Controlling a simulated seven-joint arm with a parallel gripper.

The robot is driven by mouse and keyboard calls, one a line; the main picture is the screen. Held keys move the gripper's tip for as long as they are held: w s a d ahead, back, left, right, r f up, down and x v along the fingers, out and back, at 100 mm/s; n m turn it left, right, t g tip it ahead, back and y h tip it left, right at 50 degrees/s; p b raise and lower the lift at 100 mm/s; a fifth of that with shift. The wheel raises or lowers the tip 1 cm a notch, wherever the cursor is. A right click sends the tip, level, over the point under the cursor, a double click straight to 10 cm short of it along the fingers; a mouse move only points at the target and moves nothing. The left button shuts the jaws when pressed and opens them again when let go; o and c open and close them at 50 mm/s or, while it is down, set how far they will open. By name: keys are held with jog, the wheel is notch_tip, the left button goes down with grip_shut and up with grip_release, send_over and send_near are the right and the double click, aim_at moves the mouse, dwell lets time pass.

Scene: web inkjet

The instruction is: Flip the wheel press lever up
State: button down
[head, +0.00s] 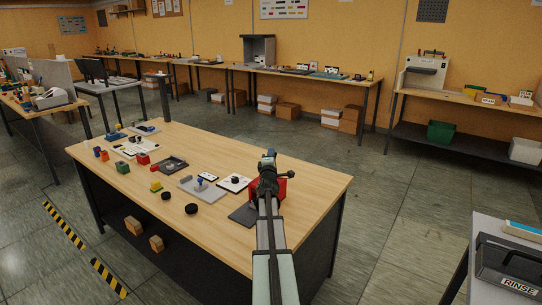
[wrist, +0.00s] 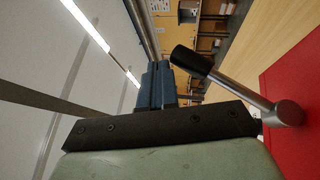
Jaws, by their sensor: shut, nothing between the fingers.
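The wheel press shows as a red block (head: 284,188) at the near right of the wooden table, partly hidden behind my arm. Its red body (wrist: 300,85) fills the right edge of the wrist view. The press lever (wrist: 240,87) is a metal rod with a black grip, running from a round pivot on the red body. The wrist view is turned sideways, and the lever appears to slant up from the body. My gripper (wrist: 158,84) has its blue fingers shut and empty, close beside the black grip; I cannot tell whether they touch. My gripper (head: 268,156) is above the press in the head view.
A dark mat (head: 243,214) lies left of the press. The table's right end (head: 325,184) is clear. A grey bench (head: 510,235) stands at the lower right.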

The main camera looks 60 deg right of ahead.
jog(key=s+a+r, duration=0.4)
jog(key=a, duration=0.3)
jog(key=shift+s, duration=0.4)
jog(key=shift+a, duration=0.1)
